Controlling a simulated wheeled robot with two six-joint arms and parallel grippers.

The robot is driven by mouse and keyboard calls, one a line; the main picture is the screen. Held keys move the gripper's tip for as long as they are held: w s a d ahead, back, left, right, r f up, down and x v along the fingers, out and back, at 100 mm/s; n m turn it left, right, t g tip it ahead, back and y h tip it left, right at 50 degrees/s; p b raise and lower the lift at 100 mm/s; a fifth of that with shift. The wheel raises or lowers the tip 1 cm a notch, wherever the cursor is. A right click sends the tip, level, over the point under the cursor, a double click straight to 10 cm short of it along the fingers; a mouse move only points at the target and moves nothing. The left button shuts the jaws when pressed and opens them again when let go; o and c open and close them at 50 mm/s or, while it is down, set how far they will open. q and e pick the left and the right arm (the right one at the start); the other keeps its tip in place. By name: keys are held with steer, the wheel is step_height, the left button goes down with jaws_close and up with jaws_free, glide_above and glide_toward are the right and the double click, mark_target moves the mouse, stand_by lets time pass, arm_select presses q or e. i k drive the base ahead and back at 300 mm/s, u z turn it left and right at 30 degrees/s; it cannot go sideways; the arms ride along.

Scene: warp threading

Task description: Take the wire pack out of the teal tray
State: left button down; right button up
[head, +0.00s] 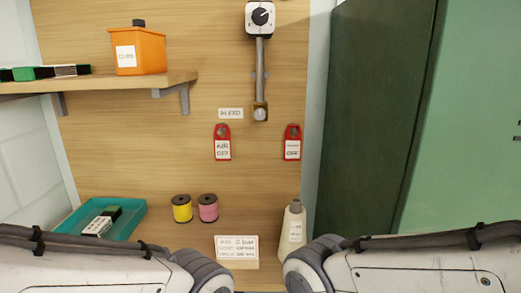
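The teal tray (129,222) sits on the bench at the lower left of the head view. Inside it lie a white labelled block (97,226) and a small dark and green block (113,212). I cannot tell for sure which of these is the wire pack. The tray's near side is hidden behind my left arm. My left and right arms cross the bottom of the view, and neither gripper shows.
A yellow spool (182,209) and a pink spool (208,208) stand right of the tray. A white cone (293,228) and a label card (237,248) are farther right. A shelf (130,82) with an orange bin (139,52) overhangs the left. A green cabinet (375,120) stands right.

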mark_target(98, 229)
steer(key=u, duration=1.05)
steer(key=k, duration=0.5)
steer(key=u, duration=0.9)
steer(key=i, duration=1.25)
steer(key=z, duration=0.8)
